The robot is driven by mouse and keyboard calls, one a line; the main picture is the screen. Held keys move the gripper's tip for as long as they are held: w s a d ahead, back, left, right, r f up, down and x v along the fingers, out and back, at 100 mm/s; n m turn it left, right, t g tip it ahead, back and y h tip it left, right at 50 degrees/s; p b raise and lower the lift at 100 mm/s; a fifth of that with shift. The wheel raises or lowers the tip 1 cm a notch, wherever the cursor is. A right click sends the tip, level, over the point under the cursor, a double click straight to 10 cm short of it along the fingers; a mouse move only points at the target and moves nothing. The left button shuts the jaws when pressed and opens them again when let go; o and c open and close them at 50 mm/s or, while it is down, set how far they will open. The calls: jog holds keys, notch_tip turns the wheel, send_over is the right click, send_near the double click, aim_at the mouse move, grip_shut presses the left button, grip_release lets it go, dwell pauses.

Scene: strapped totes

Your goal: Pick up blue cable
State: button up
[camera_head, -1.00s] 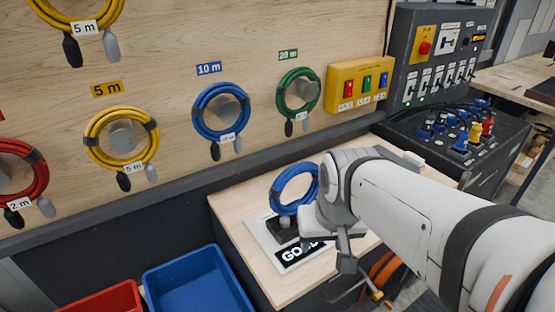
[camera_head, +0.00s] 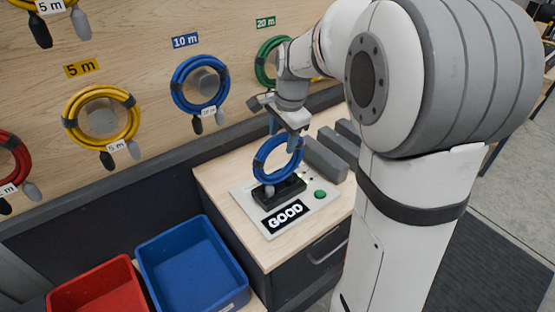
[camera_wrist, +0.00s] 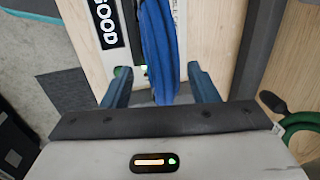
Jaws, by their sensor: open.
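A coiled blue cable (camera_head: 277,160) stands upright on the black block of the white tester plate, which shows "GOOD" on its display (camera_head: 285,216). My gripper (camera_head: 285,134) is directly above the coil, with its fingers pointing down around the coil's top. In the wrist view the blue cable (camera_wrist: 158,50) runs between the two open fingers of my gripper (camera_wrist: 161,88), with a gap on each side. Another blue coil (camera_head: 199,83) hangs on the wall peg under the "10 m" label.
Yellow (camera_head: 101,117), red (camera_head: 12,165) and green (camera_head: 268,62) coils hang on the wooden board. A blue bin (camera_head: 243,299) and a red bin (camera_head: 100,287) stand at the lower left. Grey blocks (camera_head: 325,158) sit right of the tester on the bench.

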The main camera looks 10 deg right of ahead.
jog(key=f, duration=0.2)
jog(key=w+f, duration=0.1)
jog(key=f, duration=0.1)
jog(key=shift+a+f+p, duration=0.1)
jog(key=shift+a+p, duration=0.25)
jog(key=shift+a, duration=0.05)
jog(key=shift+c, duration=0.2)
grip_shut()
dwell(0.8)
jog(key=shift+w, duration=0.1)
